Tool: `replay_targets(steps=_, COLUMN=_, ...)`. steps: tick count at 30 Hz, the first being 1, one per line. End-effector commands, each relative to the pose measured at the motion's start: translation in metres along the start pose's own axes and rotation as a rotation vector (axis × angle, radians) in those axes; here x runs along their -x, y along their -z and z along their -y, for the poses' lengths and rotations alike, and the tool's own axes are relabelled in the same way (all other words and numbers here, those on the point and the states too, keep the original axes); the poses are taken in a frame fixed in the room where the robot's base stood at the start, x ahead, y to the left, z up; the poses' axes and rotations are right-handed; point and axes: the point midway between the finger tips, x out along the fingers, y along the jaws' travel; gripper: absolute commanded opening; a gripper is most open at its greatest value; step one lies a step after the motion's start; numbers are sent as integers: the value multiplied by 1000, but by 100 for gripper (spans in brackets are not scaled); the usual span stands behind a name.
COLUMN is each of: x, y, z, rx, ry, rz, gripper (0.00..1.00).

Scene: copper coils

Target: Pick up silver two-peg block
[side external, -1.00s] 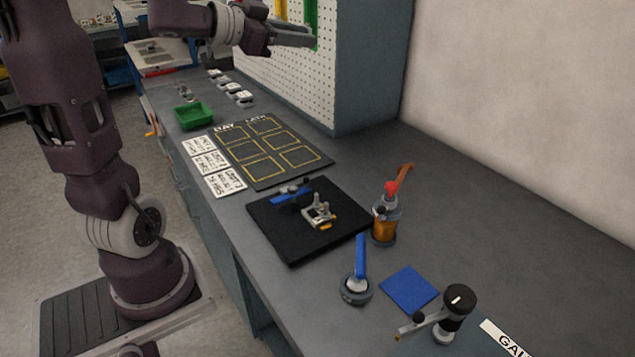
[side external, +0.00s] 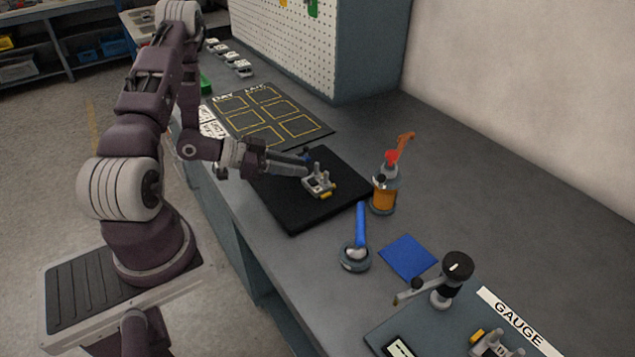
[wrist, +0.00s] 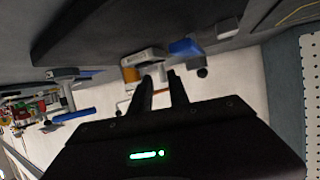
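The silver two-peg block (side external: 318,184) sits on the black mat (side external: 297,218), two pegs upright, with a yellow-orange part at its lower right. My gripper (side external: 306,168) reaches in from the left, low over the mat, with its tips beside the block's upper left. Whether they touch it I cannot tell. In the wrist view the two fingers (wrist: 163,78) stand apart with a gap between them, and the silver block (wrist: 145,57) shows just beyond the left fingertip. The blue clamp on the mat is mostly hidden behind my gripper in the side view; its blue part (wrist: 185,47) shows in the wrist view.
An orange bottle (side external: 384,192) stands close to the mat's right. A blue-handled tool (side external: 360,225), a blue pad (side external: 408,257) and a dial gauge stand (side external: 455,270) are nearer. A similar silver block (side external: 490,345) is at the bottom edge. An outlined board (side external: 270,115) lies behind.

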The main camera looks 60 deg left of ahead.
Motion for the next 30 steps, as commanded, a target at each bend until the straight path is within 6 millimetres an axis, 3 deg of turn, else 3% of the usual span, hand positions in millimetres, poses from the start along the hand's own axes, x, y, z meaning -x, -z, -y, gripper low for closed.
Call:
replay_targets(steps=9, x=-51, y=5, z=2, rx=-1, ry=-3, rz=1, gripper=22)
replay_targets(steps=16, x=-53, y=5, z=3, rx=0, ry=-1, rz=1, gripper=22)
replay_targets(steps=19, x=-53, y=6, z=3, rx=0, ry=-1, rz=1, gripper=2)
replay_targets(steps=20, x=-53, y=6, z=3, rx=0, ry=-1, rz=1, gripper=0)
replay_targets(steps=30, x=-53, y=6, z=3, rx=0, ry=-1, rz=0, gripper=0)
